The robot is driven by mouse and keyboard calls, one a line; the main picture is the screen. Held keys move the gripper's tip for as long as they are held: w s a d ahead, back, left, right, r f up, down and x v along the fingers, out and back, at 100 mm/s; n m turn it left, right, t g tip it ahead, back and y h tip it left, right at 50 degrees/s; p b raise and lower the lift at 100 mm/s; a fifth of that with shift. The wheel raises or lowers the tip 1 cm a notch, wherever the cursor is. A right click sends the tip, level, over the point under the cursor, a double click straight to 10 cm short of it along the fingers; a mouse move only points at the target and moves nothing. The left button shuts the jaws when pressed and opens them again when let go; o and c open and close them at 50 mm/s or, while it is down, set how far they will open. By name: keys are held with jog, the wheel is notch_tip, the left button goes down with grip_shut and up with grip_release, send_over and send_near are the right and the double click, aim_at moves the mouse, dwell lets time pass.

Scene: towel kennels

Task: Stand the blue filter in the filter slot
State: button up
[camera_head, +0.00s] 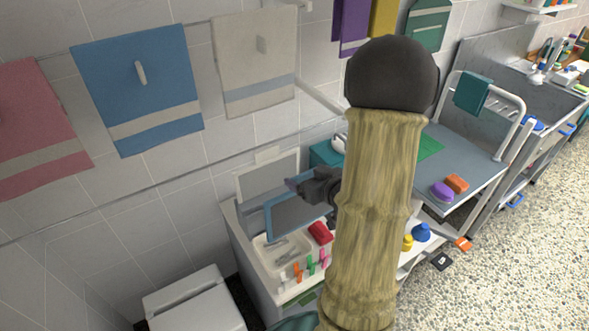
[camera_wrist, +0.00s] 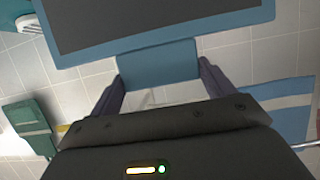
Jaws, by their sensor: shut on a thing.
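The blue filter (camera_head: 297,212) has a blue frame around a dark grey panel. My gripper (camera_head: 318,187) is shut on it and holds it tilted above the white unit with the tray. In the wrist view, my gripper (camera_wrist: 160,82) has its two dark fingers on either side of the filter's blue tab (camera_wrist: 158,66), and the dark panel fills the top. I cannot clearly make out the filter slot; the filter and my arm cover part of the unit.
The white unit (camera_head: 240,240) carries a tray (camera_head: 262,248), a red block (camera_head: 320,232) and several coloured pegs. A pale upright panel (camera_head: 268,180) stands behind. Blue (camera_head: 140,85), pink and beige towels hang on the wall. A grey-topped trolley (camera_head: 465,165) stands right of my arm.

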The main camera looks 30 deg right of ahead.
jog(key=b, duration=0.3)
jog(key=shift+f+b, duration=0.25)
jog(key=shift+b, duration=0.05)
jog(key=shift+b+v, duration=1.05)
jog(key=shift+b, duration=1.55)
jog(key=shift+s+f, duration=0.1)
